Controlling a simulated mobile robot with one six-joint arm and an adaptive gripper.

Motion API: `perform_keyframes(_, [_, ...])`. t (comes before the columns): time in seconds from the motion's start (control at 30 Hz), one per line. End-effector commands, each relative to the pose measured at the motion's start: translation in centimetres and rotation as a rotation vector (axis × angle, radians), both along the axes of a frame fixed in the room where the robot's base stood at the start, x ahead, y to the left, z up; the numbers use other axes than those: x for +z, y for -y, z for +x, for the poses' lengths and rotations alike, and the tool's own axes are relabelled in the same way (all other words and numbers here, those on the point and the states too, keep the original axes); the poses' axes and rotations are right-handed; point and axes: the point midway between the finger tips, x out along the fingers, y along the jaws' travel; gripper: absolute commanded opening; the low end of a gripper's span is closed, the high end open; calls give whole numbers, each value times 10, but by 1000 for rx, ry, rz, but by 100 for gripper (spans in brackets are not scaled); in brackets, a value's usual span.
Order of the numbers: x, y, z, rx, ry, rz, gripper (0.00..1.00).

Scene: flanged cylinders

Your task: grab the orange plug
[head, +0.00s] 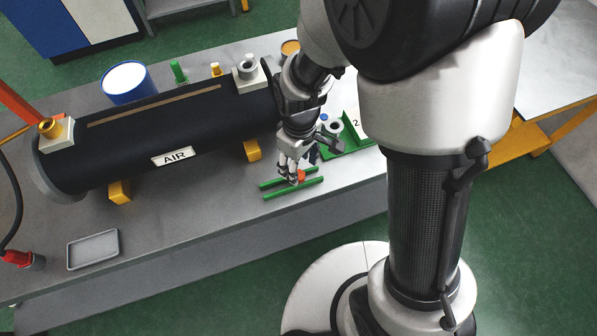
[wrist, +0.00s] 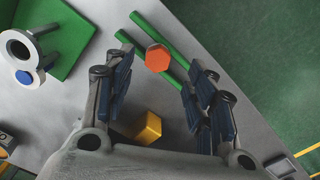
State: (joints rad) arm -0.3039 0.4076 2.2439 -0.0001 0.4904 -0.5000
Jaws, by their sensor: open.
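The orange plug (wrist: 158,58) shows its hexagonal face in the wrist view. It lies at the green rails (wrist: 178,50) on the grey bench. In the head view the plug (head: 301,176) is a small orange spot beside my fingers, over the pair of green rails (head: 292,187). My gripper (head: 292,172) is above the rails. In the wrist view my gripper (wrist: 164,62) is open, with one finger on each side of the plug. No contact between fingers and plug is visible.
A black cylinder marked AIR (head: 180,135) lies along the bench on yellow supports (head: 252,150). A green fixture (head: 350,135) with grey flanged parts stands right of my gripper. A grey tray (head: 93,250) lies at the left front. Bare bench lies between tray and rails.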

Motion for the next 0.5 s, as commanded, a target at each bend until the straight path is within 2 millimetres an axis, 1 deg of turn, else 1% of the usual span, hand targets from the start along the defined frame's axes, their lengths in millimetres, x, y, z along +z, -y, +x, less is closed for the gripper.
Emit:
perform_keyframes(0.17, [-8,1,0,0,-1,-1,51])
perform_keyframes(0.23, [-16,2,-1,0,-1,-1,51])
perform_keyframes(0.4, [-43,6,-2,0,-2,-1,51])
perform_keyframes(0.5, [-54,5,-2,0,-1,0,51])
